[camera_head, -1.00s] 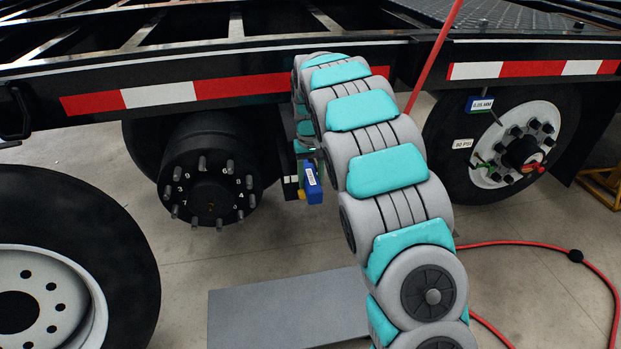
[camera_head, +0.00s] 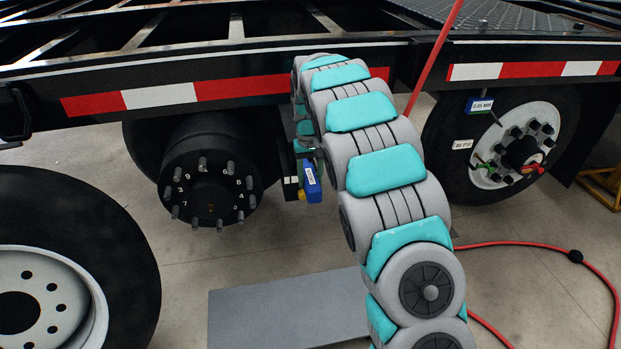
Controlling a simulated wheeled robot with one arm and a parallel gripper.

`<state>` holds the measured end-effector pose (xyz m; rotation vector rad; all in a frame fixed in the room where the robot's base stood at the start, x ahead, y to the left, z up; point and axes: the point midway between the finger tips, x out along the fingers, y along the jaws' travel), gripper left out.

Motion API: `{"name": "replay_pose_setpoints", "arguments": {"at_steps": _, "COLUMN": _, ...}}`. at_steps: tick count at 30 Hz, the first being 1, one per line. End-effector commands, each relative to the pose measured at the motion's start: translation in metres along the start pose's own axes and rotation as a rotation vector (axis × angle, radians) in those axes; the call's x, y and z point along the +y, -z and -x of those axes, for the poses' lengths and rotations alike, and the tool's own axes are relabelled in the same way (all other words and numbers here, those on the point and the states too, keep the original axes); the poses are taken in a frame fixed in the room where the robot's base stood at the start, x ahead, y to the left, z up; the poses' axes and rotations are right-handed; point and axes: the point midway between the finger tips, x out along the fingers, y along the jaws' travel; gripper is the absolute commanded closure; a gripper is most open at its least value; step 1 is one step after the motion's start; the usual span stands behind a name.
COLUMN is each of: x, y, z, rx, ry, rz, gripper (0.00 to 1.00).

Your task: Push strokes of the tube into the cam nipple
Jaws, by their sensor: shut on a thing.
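A blue block-like tool with a white label (camera_head: 312,182), perhaps the tube, hangs upright beside the hub, below the trailer's side rail. A small yellow tip shows at its lower left. My gripper (camera_head: 308,154) is at the top of this blue tool and is shut on it; the fingers are small and mostly hidden by my own arm. The cam nipple cannot be made out. Whether the yellow tip touches anything behind it I cannot tell.
A bare black hub with several studs (camera_head: 208,185) is left of the tool. The rail with red-white tape (camera_head: 160,95) runs above. A loose wheel (camera_head: 60,260) stands front left; a mounted wheel (camera_head: 500,140) is right. A grey slab (camera_head: 285,308) and red hose (camera_head: 540,247) are on the floor.

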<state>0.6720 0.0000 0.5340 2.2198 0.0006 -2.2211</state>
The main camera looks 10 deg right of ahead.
Motion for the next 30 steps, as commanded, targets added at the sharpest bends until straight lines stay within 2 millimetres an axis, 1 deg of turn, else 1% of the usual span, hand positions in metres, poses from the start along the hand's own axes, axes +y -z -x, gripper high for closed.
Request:
{"name": "replay_pose_setpoints", "arguments": {"at_steps": 11, "x": 0.0002, "y": 0.0029, "z": 0.0006, "rx": 0.002, "ry": 0.000, "rz": 0.000, "gripper": 1.00}}
{"name": "replay_pose_setpoints", "arguments": {"at_steps": 30, "x": -0.0001, "y": -0.0043, "z": 0.0018, "rx": 0.004, "ry": 0.000, "rz": 0.001, "gripper": 1.00}}
